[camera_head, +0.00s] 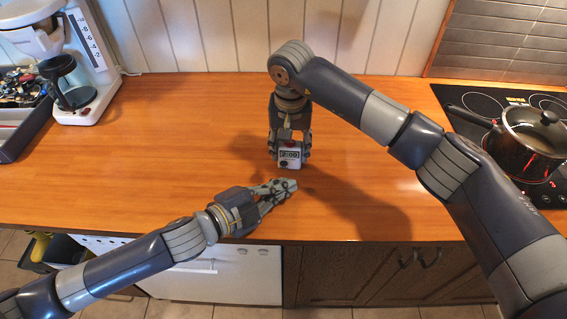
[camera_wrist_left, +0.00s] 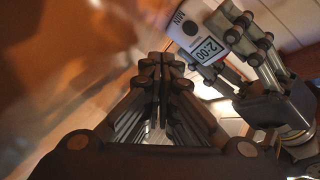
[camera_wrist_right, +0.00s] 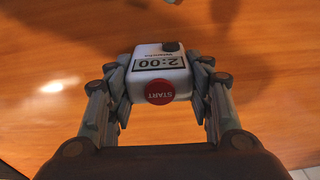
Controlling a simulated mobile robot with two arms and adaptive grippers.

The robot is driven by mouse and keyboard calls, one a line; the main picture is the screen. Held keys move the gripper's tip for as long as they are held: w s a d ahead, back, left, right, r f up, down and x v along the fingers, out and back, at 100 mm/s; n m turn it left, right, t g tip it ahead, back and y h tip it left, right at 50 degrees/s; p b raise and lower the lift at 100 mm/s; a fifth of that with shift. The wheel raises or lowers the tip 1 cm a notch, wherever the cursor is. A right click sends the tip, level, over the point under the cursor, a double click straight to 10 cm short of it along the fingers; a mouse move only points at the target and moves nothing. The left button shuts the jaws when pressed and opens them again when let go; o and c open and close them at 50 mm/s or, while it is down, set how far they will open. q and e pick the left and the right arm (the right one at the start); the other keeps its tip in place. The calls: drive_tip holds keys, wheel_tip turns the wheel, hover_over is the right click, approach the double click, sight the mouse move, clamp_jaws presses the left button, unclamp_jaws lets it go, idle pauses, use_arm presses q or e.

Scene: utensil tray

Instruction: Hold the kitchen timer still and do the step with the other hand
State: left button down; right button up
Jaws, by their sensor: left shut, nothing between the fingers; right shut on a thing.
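The white kitchen timer (camera_head: 290,161) stands on the wooden counter and its display reads 2:00. My right gripper (camera_head: 290,151) is shut on it from above, one finger on each side.
A coffee machine (camera_head: 88,60) and a utensil tray (camera_head: 22,128) stand at the left. A pot (camera_head: 530,140) sits on the dark cooktop (camera_head: 470,103) at the right. The wooden counter (camera_head: 150,150) is clear left of the timer. Its front edge runs below my left gripper.

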use_arm(q)
drive_tip(key=shift+s, duration=1.15)
use_arm(e)
drive_tip(key=o, duration=1.2)
drive_tip(key=shift+o, duration=0.2)
